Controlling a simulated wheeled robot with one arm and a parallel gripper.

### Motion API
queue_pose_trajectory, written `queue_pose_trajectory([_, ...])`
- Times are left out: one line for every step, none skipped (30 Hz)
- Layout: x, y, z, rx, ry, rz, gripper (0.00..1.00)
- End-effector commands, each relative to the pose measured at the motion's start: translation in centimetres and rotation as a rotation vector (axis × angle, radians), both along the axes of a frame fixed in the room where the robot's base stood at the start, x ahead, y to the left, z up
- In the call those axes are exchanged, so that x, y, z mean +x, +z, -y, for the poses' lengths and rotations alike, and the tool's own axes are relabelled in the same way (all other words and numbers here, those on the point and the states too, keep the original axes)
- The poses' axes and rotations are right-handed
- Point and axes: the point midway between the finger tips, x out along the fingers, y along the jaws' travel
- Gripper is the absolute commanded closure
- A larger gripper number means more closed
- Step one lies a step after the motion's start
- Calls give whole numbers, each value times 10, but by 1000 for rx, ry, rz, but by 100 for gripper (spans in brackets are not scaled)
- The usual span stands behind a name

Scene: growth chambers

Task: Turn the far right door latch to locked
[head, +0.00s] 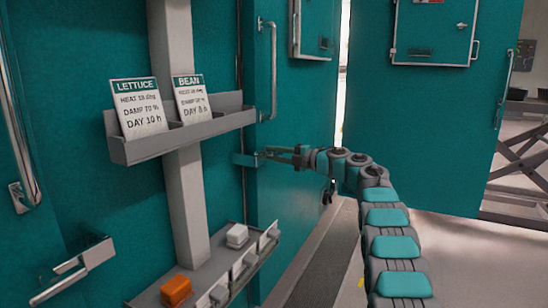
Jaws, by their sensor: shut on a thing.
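My gripper (269,154) reaches in from the right and is shut on the far right door latch (244,159). The latch is a small teal bracket with a grey lever at the left edge of the teal door, below its upright bar handle (273,70). The lever lies roughly level between my fingers, and its end is partly hidden by them. I cannot tell from this view whether the latch is locked.
A grey shelf holds a LETTUCE card (138,108) and a BEAN card (191,98). A lower shelf bears an orange block (176,291) and a white block (237,236). Another latch (75,270) is at lower left. A teal door (425,130) stands at right; open floor (470,260) lies before it.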

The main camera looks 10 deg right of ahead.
Motion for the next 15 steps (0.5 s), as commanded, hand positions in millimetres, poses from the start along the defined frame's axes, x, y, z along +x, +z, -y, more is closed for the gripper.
queue_pose_trajectory([0, -2, -1, -19, 3, 25, 100])
queue_pose_trajectory([0, -2, -1, -30, 3, 40, 100])
queue_pose_trajectory([0, -2, -1, -45, 3, 60, 100])
queue_pose_trajectory([0, -2, -1, -54, 3, 73, 100])
queue_pose_trajectory([0, -2, -1, -64, 3, 86, 100])
queue_pose_trajectory([0, -2, -1, -76, 2, 102, 100])
queue_pose_trajectory([0, -1, -1, -83, 2, 113, 100])
queue_pose_trajectory([0, -1, -1, -92, 3, 123, 100])
queue_pose_trajectory([0, -1, -1, -100, 2, 135, 100])
queue_pose_trajectory([0, -1, -1, -104, 3, 142, 100])
queue_pose_trajectory([0, -1, -1, -110, 3, 149, 100])
queue_pose_trajectory([0, -1, -1, -116, 3, 157, 100])
queue_pose_trajectory([0, -1, -1, -120, 3, 162, 100])
queue_pose_trajectory([0, -1, -1, -123, 3, 165, 100])
queue_pose_trajectory([0, -1, -1, -126, 3, 170, 100])
